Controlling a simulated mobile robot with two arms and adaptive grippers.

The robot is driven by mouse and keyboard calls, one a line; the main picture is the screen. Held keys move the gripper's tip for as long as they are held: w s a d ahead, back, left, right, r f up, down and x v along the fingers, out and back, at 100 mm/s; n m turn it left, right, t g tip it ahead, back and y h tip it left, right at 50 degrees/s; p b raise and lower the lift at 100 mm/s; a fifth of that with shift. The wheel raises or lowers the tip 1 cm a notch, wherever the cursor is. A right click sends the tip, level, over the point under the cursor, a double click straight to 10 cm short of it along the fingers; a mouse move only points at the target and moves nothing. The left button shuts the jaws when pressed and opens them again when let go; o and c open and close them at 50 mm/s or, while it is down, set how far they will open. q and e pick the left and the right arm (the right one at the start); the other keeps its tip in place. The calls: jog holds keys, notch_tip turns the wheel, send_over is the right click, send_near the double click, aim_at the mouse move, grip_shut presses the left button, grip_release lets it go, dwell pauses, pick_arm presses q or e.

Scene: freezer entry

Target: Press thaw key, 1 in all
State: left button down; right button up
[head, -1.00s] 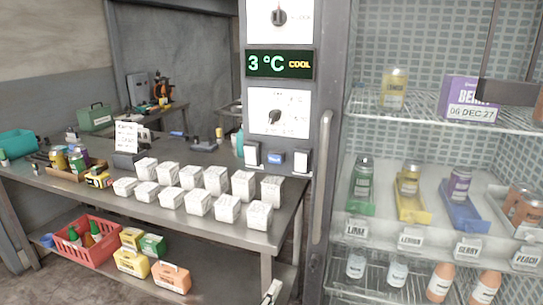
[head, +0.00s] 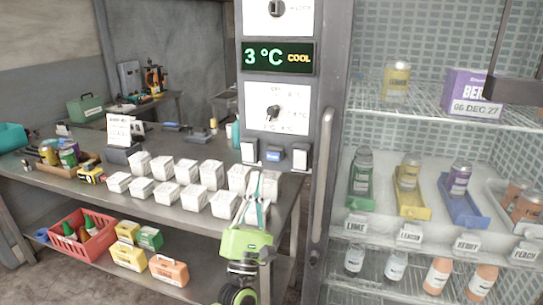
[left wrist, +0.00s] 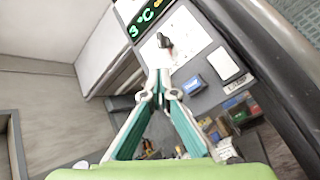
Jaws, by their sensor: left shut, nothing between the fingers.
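A grey control panel stands upright left of the glass door. Low on it is a row of keys: a blue key (head: 273,156) between a left white key (head: 249,152) and a right white key (head: 300,157). Their lettering is too small to read, so I cannot tell which is thaw. The blue key also shows in the left wrist view (left wrist: 193,85), with one white key (left wrist: 223,63). My left gripper (head: 262,178) is shut and empty, fingers pointing up, its tips just below the key row in the head view; contact is not visible. My right gripper is not in view.
Above the keys are a dial (head: 272,113) and a display (head: 278,58) reading 3 °C COOL. A door handle (head: 323,175) runs upright right of the panel. A steel table with several white cartons (head: 189,197) stands left, a red basket (head: 82,237) below.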

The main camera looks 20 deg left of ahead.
aim_at(273, 156)
pick_arm(q)
jog(key=w+b, duration=0.5)
jog(key=w, duration=0.4)
jog(key=shift+d, duration=0.15)
dwell(1.5)
jog(key=shift+w+b, duration=0.35)
jog(key=shift+b, duration=0.5)
